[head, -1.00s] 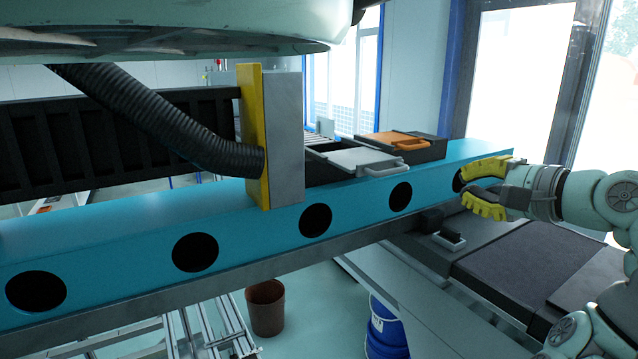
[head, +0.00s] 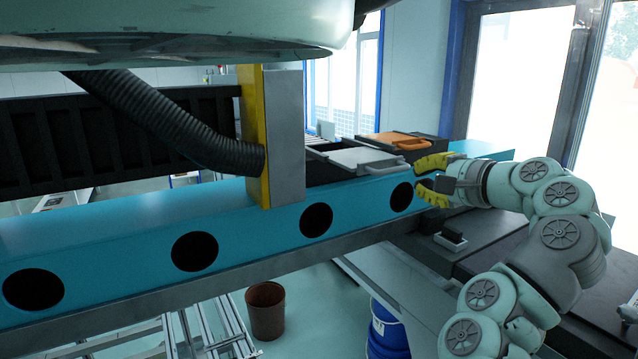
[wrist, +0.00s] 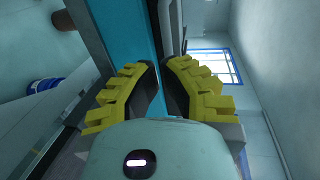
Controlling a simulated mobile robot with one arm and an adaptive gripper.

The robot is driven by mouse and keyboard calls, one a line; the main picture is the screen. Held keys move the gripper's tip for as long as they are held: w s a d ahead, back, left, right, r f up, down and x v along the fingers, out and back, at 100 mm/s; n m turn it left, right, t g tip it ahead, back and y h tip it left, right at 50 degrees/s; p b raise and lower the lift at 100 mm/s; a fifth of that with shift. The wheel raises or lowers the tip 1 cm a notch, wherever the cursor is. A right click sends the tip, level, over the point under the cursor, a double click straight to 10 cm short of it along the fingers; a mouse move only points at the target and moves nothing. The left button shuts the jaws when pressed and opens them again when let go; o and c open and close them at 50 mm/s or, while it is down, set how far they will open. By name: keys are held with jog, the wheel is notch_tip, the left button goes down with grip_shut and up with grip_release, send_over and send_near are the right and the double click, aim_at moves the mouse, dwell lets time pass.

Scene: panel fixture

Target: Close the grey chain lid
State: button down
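The grey lid (head: 362,158) lies on a black box on top of the blue beam, with its handle (head: 386,169) on the near side facing right. I cannot tell how far the lid is raised from its box. My gripper (head: 420,178) with yellow fingers is open and empty. It is right of the handle and slightly lower, in front of the beam's side, apart from the lid. In the wrist view the open fingers (wrist: 167,78) show a gap with the blue beam beyond; the grey lid is not clear there.
A box with an orange lid (head: 396,139) stands just behind the grey one. The blue beam (head: 255,225) has several round holes. A grey and yellow upright plate (head: 284,135) with a black hose (head: 165,125) stands left of the lid. A bin (head: 266,310) and blue bucket (head: 386,330) are below.

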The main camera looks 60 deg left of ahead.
aim_at(368, 156)
jog(key=shift+p+x, duration=1.8)
jog(key=shift+x, duration=0.5)
jog(key=b+x, duration=0.1)
jog(key=x, duration=0.2)
jog(key=r+b+x, duration=0.1)
jog(key=x, duration=0.1)
jog(key=shift+w+a, duration=0.15)
jog(key=shift+a, duration=0.35)
jog(key=shift+a+r+b, duration=0.1)
jog(key=shift+a+b, duration=0.35)
jog(key=shift+a, duration=0.65)
jog(key=shift+a+r+b, duration=0.15)
jog(key=shift+a+b, duration=0.25)
jog(key=shift+a, duration=0.7)
jog(key=shift+w+a+f+b, duration=0.2)
jog(key=shift+w+a+b, duration=0.1)
jog(key=shift+a, duration=0.4)
jog(key=shift+w+d, duration=0.1)
